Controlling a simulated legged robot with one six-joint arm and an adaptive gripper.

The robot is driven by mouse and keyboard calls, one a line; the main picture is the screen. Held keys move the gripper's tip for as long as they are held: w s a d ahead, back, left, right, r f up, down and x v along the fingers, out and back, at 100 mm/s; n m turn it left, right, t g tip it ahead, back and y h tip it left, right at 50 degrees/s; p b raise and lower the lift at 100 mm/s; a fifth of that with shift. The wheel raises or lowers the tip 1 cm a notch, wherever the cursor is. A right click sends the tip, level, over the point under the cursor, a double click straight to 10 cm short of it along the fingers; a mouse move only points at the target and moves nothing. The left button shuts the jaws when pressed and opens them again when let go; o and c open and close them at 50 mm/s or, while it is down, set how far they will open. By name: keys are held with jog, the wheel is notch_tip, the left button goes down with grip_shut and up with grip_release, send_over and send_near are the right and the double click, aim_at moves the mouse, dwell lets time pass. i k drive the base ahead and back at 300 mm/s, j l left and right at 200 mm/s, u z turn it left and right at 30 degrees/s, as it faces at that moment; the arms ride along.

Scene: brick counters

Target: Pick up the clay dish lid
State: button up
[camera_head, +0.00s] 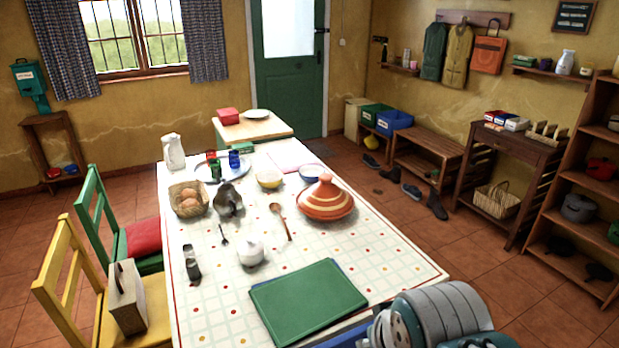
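The clay dish lid (326,193) is an orange cone with pale bands and a small knob on top. It stands upright near the right edge of the dining table (390,265), and I cannot tell clearly where the lid ends and the dish below begins. Grey and teal links of my own arm show at the bottom right, well nearer than the lid. My gripper's fingers are not in view.
A wooden spoon (281,222) lies left of the lid, with a bowl (312,172) behind it. A white sugar pot (251,252) and green board (307,300) are nearer. Chairs (75,280) line the left side. The tiled floor right of the table (400,225) is mostly clear.

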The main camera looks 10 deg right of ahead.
aim_at(324, 199)
jog(key=l+z, duration=0.95)
jog(key=i+l+z, duration=0.15)
jog(key=z, duration=0.3)
jog(key=i+l+z, duration=0.2)
jog(key=z, duration=0.2)
jog(key=i+l+z, duration=0.15)
jog(key=z, duration=0.3)
jog(key=i+l, duration=0.1)
jog(key=i, duration=0.4)
jog(key=i+l, duration=0.15)
jog(key=i, duration=0.35)
jog(key=i+j+u, duration=0.1)
jog(key=i+u, duration=0.35)
jog(key=i+l+u, duration=0.1)
jog(key=i+u, duration=0.35)
jog(key=i+l+u, duration=0.2)
jog(key=i+u, duration=0.3)
jog(key=i+j+u, duration=0.25)
jog(key=u, duration=0.2)
jog(key=i+u, duration=1.9)
jog(key=i+l+u, duration=0.2)
jog(key=u, duration=0.3)
jog(key=i+u, duration=0.35)
jog(key=u, duration=0.15)
jog(key=i+l+u, duration=0.15)
jog(key=i+u, duration=0.3)
jog(key=i+l+u, duration=0.2)
jog(key=u, duration=0.3)
